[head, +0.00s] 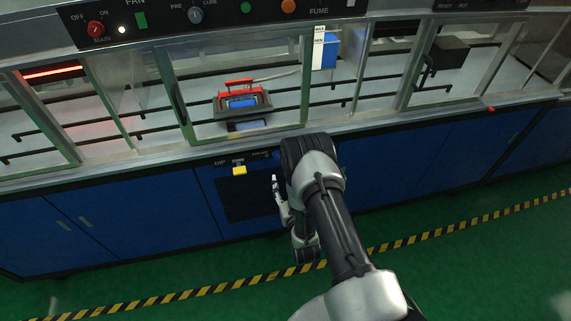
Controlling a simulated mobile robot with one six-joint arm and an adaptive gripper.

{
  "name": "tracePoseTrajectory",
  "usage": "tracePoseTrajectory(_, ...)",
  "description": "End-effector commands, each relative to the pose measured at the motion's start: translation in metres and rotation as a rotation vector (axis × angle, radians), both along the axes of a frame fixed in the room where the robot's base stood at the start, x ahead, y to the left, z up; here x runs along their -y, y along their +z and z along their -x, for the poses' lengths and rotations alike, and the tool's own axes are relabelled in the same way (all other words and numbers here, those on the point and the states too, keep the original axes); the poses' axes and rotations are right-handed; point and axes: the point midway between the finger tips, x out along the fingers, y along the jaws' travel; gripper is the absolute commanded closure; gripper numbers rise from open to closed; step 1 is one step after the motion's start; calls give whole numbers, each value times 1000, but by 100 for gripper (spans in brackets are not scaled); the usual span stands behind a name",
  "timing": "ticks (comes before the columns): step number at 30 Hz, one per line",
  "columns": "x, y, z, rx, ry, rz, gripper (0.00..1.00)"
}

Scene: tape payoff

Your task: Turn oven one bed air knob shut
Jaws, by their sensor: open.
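No knob in the head view can be read as the oven one bed air knob; its label is not legible or it is hidden. A small lower panel (215,163) on the blue cabinet front carries a yellow part (239,169) and white lettering that starts with "DIP". My arm covers the right end of this panel. My gripper (275,182) is open, just in front of the cabinet, below and right of the yellow part. It is small and partly hidden by my arm, and I see nothing between its fingers.
The upper console has a red MAIN knob (95,29) and a PRE/CURE knob (195,15). A blue box (327,50) and a black box (449,52) stand farther right. Green floor with a striped line (215,288) is clear at left.

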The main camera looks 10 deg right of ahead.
Motion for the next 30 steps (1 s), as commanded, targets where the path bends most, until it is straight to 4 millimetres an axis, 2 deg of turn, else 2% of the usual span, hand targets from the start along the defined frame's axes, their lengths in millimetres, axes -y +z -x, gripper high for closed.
tracePoseTrajectory(1,0,-13,13,16,0,0,55)
tracePoseTrajectory(6,0,-25,37,69,0,0,55)
tracePoseTrajectory(11,0,-26,32,83,0,0,55)
tracePoseTrajectory(17,0,-26,-3,85,0,0,55)
tracePoseTrajectory(30,0,-27,-97,82,0,0,55)
